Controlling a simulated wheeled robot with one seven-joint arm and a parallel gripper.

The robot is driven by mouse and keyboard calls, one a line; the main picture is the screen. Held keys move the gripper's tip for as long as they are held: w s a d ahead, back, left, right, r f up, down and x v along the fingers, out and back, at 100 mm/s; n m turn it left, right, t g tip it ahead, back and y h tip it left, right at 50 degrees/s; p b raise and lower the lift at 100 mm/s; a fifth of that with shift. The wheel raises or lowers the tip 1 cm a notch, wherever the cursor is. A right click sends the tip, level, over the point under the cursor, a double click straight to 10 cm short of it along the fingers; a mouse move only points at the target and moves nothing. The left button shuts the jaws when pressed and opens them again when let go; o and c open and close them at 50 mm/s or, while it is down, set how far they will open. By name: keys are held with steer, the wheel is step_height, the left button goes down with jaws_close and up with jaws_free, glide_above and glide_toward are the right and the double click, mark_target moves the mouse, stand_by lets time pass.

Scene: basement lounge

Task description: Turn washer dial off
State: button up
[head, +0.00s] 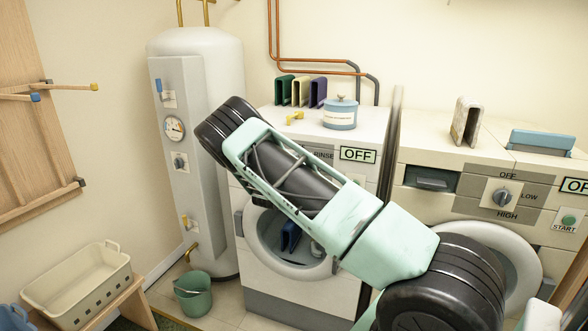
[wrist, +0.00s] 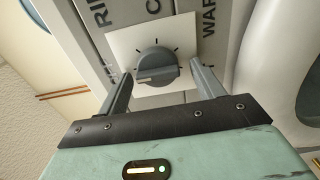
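In the wrist view, the dark grey round washer dial (wrist: 157,66) sits on a white square plate with tick marks. A pale line on the dial's face points toward the left of the picture. Partly cut-off lettering beside it starts "RIN", "C" and "WAR". My gripper (wrist: 163,80) is open, with one finger on each side of the dial; I cannot tell whether either touches it. In the head view, the white washer (head: 262,140) stands in the middle with a green-framed "OFF" sign (head: 358,154). My arm hides its dial and my gripper there.
A second machine (head: 425,157) with its own dial (head: 502,196) stands at the right. A blue-lidded canister (head: 340,115) and a yellow piece (head: 295,118) are on the washer top. A white tank (head: 228,85), crate (head: 85,285) and green bucket (head: 193,293) are left.

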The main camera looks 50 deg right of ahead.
steer(key=b+v, duration=0.2)
steer(key=v, duration=1.5)
steer(key=shift+a+b, duration=0.2)
steer(key=shift+b, duration=0.15)
